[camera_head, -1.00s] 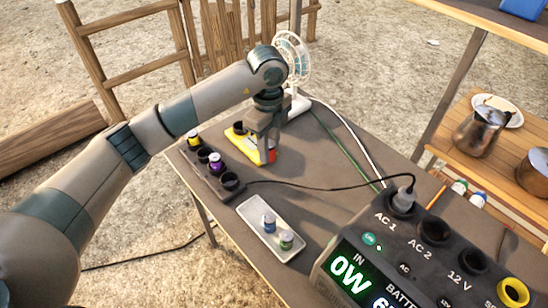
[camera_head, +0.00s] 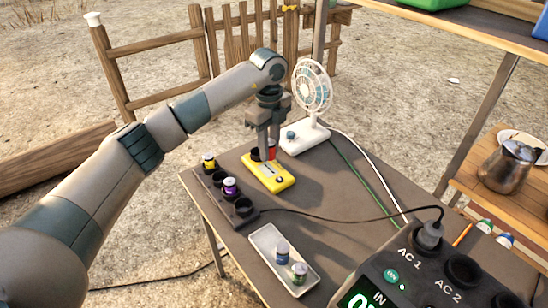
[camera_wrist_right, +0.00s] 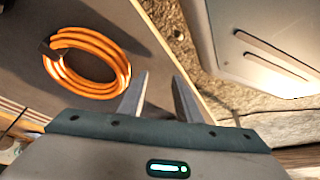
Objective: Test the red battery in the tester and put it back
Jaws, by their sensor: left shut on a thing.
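The yellow tester (camera_head: 277,182) lies on the table beside the battery rack. My left gripper (camera_head: 269,155) points down over the tester's far end. It is shut on the red battery (camera_head: 271,152), which shows only as a bit of red by the fingers. The fingers hide most of the battery, and I cannot tell whether it touches the tester. The dark rack (camera_head: 217,184) holds a yellow-topped battery (camera_head: 209,160) and a purple one (camera_head: 230,186), with dark open sockets. My right gripper (camera_wrist_right: 160,82) shows in the right wrist view, fingers apart and empty.
A tray (camera_head: 264,246) with two small batteries stands near the front. A white fan (camera_head: 310,95) stands close behind the tester. A power station (camera_head: 440,270) with a plugged cable fills the lower right. An orange cable coil (camera_wrist_right: 88,62) shows in the right wrist view.

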